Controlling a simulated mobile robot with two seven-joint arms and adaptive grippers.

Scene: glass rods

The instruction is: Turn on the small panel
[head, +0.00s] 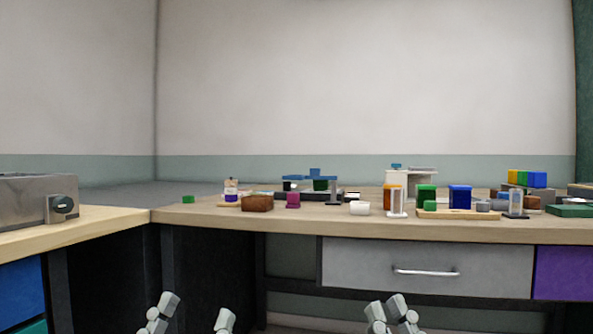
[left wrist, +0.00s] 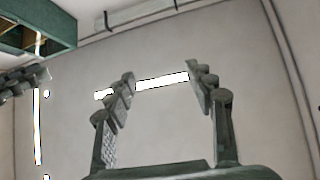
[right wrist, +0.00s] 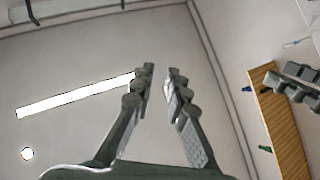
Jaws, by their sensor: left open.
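A small grey panel (head: 53,209) with a dark round knob (head: 64,207) stands at the front right of a metal box on the left counter; it may be the small panel. I cannot tell the knob's setting. My left gripper (head: 195,312) is low in the head view, in front of the counters, open and empty. Its spread fingers show in the left wrist view (left wrist: 160,76). My right gripper (head: 391,308) is low and further right, apart from everything. In the right wrist view (right wrist: 160,70) its fingers are close together with a narrow empty gap.
The metal box (head: 20,192) sits on the left counter (head: 95,219). The back counter (head: 240,222) holds many small blocks, stands and a wooden board (head: 455,214). A grey drawer (head: 350,262) and a purple one (head: 565,272) are below. Space above the left counter's front is free.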

